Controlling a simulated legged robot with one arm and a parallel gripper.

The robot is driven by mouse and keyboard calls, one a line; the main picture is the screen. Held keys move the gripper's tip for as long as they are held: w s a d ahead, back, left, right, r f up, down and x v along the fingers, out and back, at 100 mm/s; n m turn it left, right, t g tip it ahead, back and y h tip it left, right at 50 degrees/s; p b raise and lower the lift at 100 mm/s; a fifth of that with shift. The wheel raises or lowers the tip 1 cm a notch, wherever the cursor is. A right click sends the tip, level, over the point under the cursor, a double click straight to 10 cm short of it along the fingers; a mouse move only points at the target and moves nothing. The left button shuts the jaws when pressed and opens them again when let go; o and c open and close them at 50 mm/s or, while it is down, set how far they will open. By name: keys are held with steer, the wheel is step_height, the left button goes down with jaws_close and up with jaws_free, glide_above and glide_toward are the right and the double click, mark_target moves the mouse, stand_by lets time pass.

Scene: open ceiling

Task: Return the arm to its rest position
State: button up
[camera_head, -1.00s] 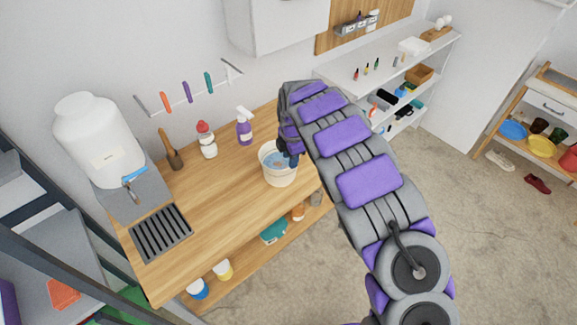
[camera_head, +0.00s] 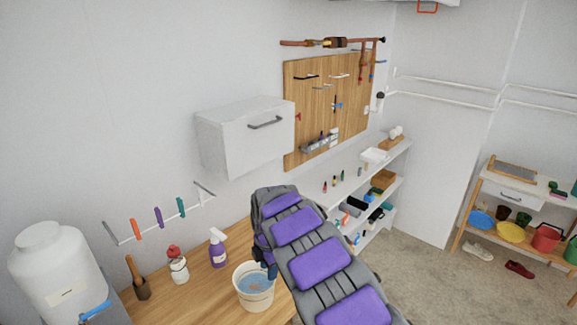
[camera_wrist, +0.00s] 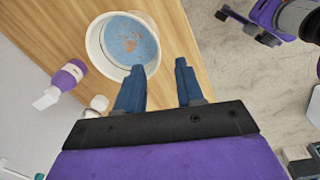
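My arm with purple pads reaches out over the wooden counter (camera_head: 205,290) in the head view. My gripper (camera_wrist: 160,82) shows in the wrist view with its two blue fingers spread apart and nothing between them. In the head view the gripper is mostly hidden behind my arm. A white bucket (camera_head: 254,302) with blue contents and brownish bits stands on the counter beside the gripper. In the wrist view the bucket (camera_wrist: 94,42) lies just beyond the left finger; whether they touch I cannot tell.
A purple spray bottle (camera_head: 218,250), a red-capped bottle (camera_head: 178,267) and a large white tank (camera_head: 55,275) stand along the wall. A white cabinet (camera_head: 240,140) hangs above the counter. Shelves (camera_head: 375,185) stand to the right. Open floor (camera_head: 430,285) lies right of my arm.

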steer(key=s+d+r+m+h+b, duration=0.1)
steer(key=s+d+r+m, duration=0.55)
steer(key=s+d, duration=0.3)
steer(key=s+d+r+m+h+b, duration=0.1)
steer(key=s+d+r+m, duration=0.4)
steer(key=s+d+m, duration=0.4)
steer(key=s+d+f+m+g+y+b, duration=0.1)
steer(key=s+m, duration=0.8)
steer(key=s, duration=1.8)
steer(key=d+f+g+b, duration=0.1)
steer(key=d+f, duration=0.1)
steer(key=d, duration=0.1)
steer(key=shift+f+g, duration=0.2)
steer(key=shift+g, duration=0.1)
steer(key=shift+a, duration=0.1)
